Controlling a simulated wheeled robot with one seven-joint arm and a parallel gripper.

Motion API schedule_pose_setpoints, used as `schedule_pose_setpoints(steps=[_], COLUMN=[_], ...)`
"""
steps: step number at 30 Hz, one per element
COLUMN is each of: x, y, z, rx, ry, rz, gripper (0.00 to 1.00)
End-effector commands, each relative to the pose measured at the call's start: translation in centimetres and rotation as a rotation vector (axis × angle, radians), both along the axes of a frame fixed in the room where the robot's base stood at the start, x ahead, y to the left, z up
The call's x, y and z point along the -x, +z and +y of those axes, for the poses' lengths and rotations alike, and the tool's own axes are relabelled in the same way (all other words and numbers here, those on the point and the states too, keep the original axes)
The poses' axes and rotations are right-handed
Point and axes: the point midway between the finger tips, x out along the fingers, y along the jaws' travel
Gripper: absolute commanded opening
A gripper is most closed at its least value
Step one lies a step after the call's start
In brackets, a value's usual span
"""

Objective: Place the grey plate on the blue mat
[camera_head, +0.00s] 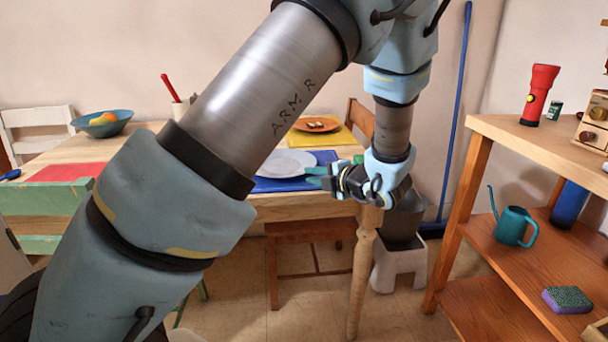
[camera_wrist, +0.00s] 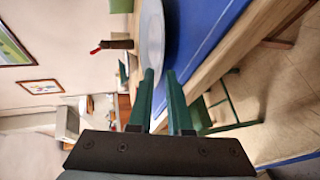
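The grey plate (camera_head: 287,163) is pale and round. In the head view it shows over the blue mat (camera_head: 265,186) at the table's near edge; whether it rests flat on the mat is hard to tell. My gripper (camera_head: 316,175) is at the plate's right side, its green fingers close to the rim. In the wrist view the fingers (camera_wrist: 160,73) are apart with a gap between them. The plate (camera_wrist: 152,35) appears foreshortened ahead of them, its near rim lined up with the gap. The blue mat (camera_wrist: 205,30) lies beside it. My arm hides part of the table.
A yellow mat (camera_head: 325,137) with an orange plate (camera_head: 316,124) lies behind. A red mat (camera_head: 68,172) and a blue bowl (camera_head: 102,123) are at left. A green chair (camera_head: 45,200) stands in front. A wooden shelf (camera_head: 545,135) stands at right.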

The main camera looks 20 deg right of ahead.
Motion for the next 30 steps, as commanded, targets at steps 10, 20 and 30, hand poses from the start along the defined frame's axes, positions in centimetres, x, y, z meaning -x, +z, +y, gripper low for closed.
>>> schedule_pose_setpoints(steps=[10,20,30], x=[5.3,5.7,5.6], y=[1.9,2.0,-0.5], z=[-1.8,-1.2,16.1], rx=[0.001,0.023,0.795], ry=[-0.001,0.029,0.952], rz=[0.000,0.006,-0.032], gripper=[0.17,0.17,0.17])
